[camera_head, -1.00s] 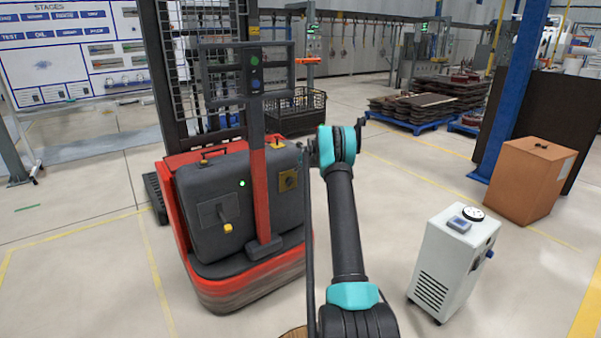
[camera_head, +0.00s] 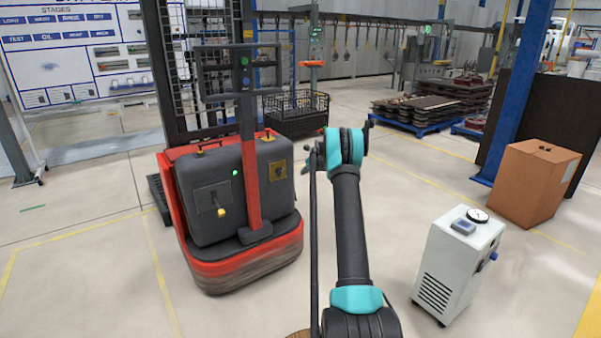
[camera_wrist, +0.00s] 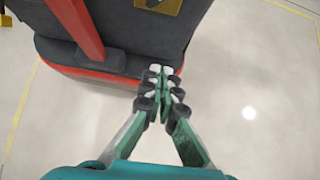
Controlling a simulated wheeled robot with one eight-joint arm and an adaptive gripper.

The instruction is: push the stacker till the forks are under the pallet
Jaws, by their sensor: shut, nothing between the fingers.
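The stacker (camera_head: 240,187) is a red and dark-grey machine with a tall mast and a red tiller post, left of my arm in the head view. Its red base (camera_wrist: 85,68) fills the upper left of the wrist view. My gripper (camera_wrist: 160,74) is shut and empty, its fingertips overlapping the base's rear edge in that picture; I cannot tell whether they touch. In the head view, a narrow strip of floor shows between the stacker's body and my wrist. A dark low part (camera_head: 158,194), possibly a fork or leg, shows left of the stacker. I cannot make out a pallet at the forks.
A wire basket (camera_head: 296,114) stands behind the stacker. A loaded blue pallet (camera_head: 415,124) lies at the back right. The floor left of the stacker is clear.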

